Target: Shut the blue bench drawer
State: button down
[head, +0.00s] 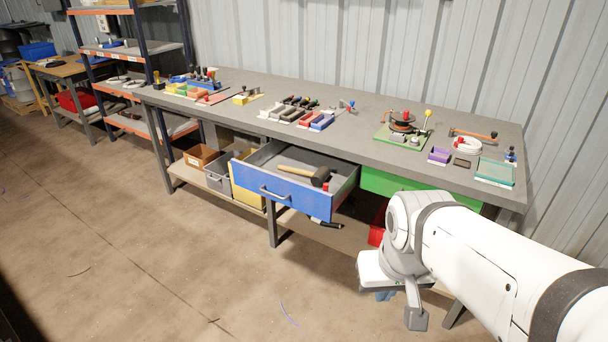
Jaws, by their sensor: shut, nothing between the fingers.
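The blue bench drawer (288,196) is pulled well out from under the front of the grey workbench (340,136). Its blue front carries a grey bar handle (275,193) and faces the open floor. A mallet with a wooden handle and dark head (318,176) lies inside it. My gripper (386,295) is to the right of the drawer and lower in the picture, in front of the bench and apart from the drawer. It points downward and is shut and empty; its fingertips are small and partly hidden by my wrist.
A green drawer front (400,186) sits flush to the right. Under the bench are a grey bin (218,180), a brown box (201,157) and a red bin (378,222). Tools and small trays cover the benchtop. The floor (150,240) before the drawer is clear apart from thin cable scraps.

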aim_at(258, 173)
jog(key=u, duration=0.05)
jog(key=i, duration=1)
jog(key=u, duration=0.05)
